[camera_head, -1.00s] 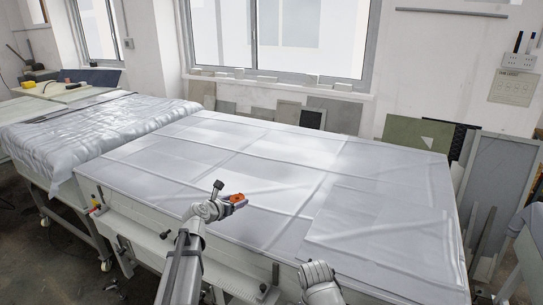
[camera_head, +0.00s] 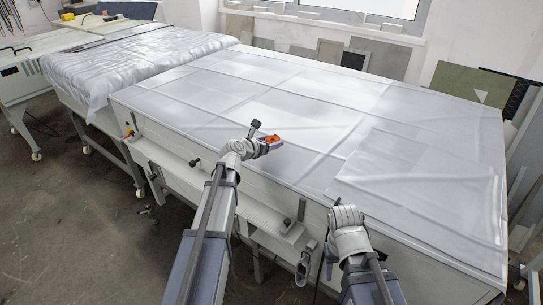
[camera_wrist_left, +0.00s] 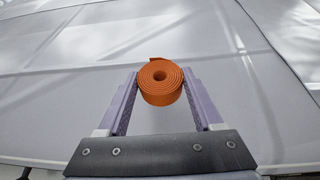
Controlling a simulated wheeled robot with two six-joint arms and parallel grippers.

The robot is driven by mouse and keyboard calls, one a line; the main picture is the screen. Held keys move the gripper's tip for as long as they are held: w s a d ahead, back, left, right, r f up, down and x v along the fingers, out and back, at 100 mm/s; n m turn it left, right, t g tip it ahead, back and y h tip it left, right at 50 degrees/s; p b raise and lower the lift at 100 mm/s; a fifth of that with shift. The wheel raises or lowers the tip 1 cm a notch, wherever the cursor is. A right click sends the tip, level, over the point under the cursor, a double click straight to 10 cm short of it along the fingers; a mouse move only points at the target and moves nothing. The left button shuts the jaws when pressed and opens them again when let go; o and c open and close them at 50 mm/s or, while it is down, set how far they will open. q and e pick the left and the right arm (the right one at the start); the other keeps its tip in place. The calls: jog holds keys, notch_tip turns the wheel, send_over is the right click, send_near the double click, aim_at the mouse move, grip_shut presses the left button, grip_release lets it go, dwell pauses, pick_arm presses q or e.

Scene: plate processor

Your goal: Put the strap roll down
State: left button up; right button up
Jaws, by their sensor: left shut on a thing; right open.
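The orange strap roll (camera_head: 273,139) is a small coil of flat strap. My left gripper (camera_head: 268,146) is shut on it, over the near part of the sheet-covered table (camera_head: 270,110). In the left wrist view the roll (camera_wrist_left: 160,86) sits between the two finger ends (camera_wrist_left: 160,76), with the open coil centre facing up. Pale sheet shows around and beyond it. I cannot tell whether the roll touches the surface. My right arm's wrist shows at the table's front edge, but its fingers are hidden.
The wide table top around the roll is clear, with only folds and flat panels under the sheet. A second covered table (camera_head: 130,65) stands at the left. Boards (camera_head: 380,60) lean on the wall behind. A rail with knobs (camera_head: 235,190) runs along the table's front.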

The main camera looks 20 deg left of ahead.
aim_at(271, 156)
pick_arm(q)
notch_tip(271, 156, down, 4)
jog(key=b, duration=0.3)
jog(key=shift+r+b, duration=0.1)
jog(key=shift+b, duration=0.2)
jog(key=o, duration=1.4)
jog(key=shift+s+r, duration=0.15)
jog(key=shift+r, duration=0.05)
jog(key=p+v, duration=0.4)
jog(key=v, duration=0.7)
jog(key=shift+s+a+p, duration=0.1)
jog(key=shift+s+p, duration=0.25)
